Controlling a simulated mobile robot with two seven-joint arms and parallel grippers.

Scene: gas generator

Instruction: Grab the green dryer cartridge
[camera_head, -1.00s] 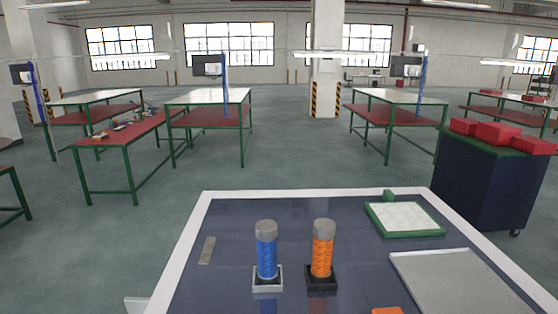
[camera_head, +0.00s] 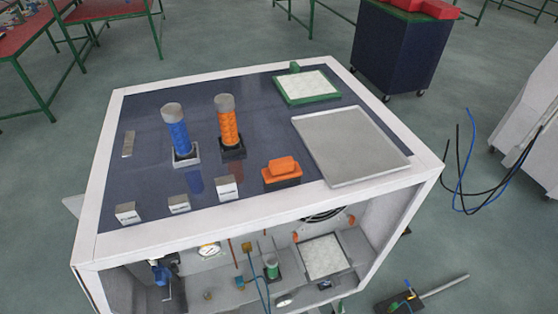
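A small green cylinder (camera_head: 271,268) with a pale top stands inside the open front of the white cabinet (camera_head: 170,242), low in the view. It looks like the green dryer cartridge. It sits in a dark holder, and its lower part is hard to make out. On the cabinet's dark top, a blue cartridge (camera_head: 177,136) and an orange cartridge (camera_head: 228,126), both with grey caps, stand upright in square holders. Neither of my grippers is in view.
The top also holds a green-framed white filter (camera_head: 308,88), a grey panel (camera_head: 350,145), an orange block (camera_head: 282,172) and small white blocks (camera_head: 178,205). Inside are a gauge (camera_head: 209,249) and tubes. A dark object with a rod (camera_head: 440,287) lies lower right.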

